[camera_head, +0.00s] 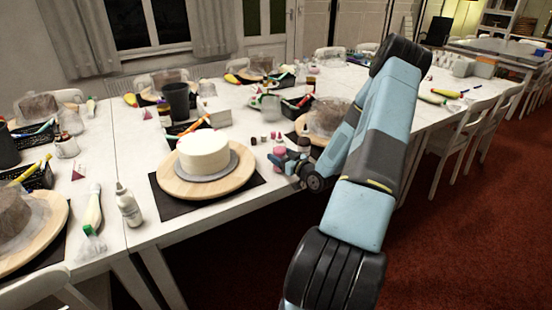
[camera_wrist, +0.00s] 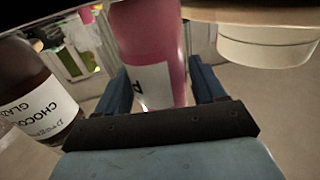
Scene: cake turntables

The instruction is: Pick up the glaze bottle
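A brown bottle labelled as chocolate glaze (camera_wrist: 42,92) stands at the left in the wrist view, outside my fingers. A pink bottle (camera_wrist: 150,45) with a white label is between the two fingers of my gripper (camera_wrist: 160,92). The fingers are apart, one on each side of it, and I see no clear grip. In the head view my gripper (camera_head: 300,168) is low over the table, right of the white cake. A small pink bottle (camera_head: 279,150) and a dark bottle (camera_head: 303,143) stand by it, partly hidden by my gripper.
A white cake (camera_head: 203,152) sits on a wooden turntable (camera_head: 172,182) just left of my gripper. A brown cake (camera_head: 327,115) stands behind. A white squeeze bottle (camera_head: 129,207) is near the front edge. Small jars (camera_head: 264,139) stand behind my gripper. A round pale object (camera_wrist: 265,45) is at the wrist view's upper right.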

